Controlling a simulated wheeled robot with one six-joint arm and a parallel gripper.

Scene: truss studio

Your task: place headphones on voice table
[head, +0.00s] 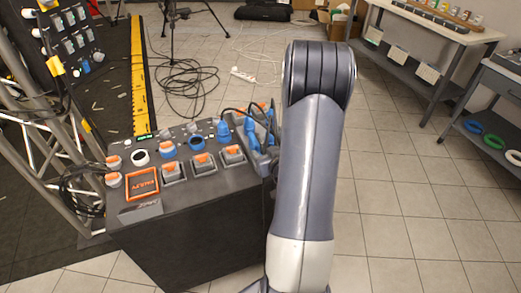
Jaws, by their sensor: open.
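My arm rises through the middle of the head view, and its end is out of sight, so my gripper does not show. I cannot make out any headphones for certain. No table here is clearly marked as the voice table. A dark box-shaped stand (190,232) is left of my arm.
Metal truss and a black panel with knobs stand at the left. A black cable coil (187,80) and a white power strip (243,75) lie on the tiled floor. A long bench (445,27) and a shelf with coloured rings (487,130) are right. Floor between is clear.

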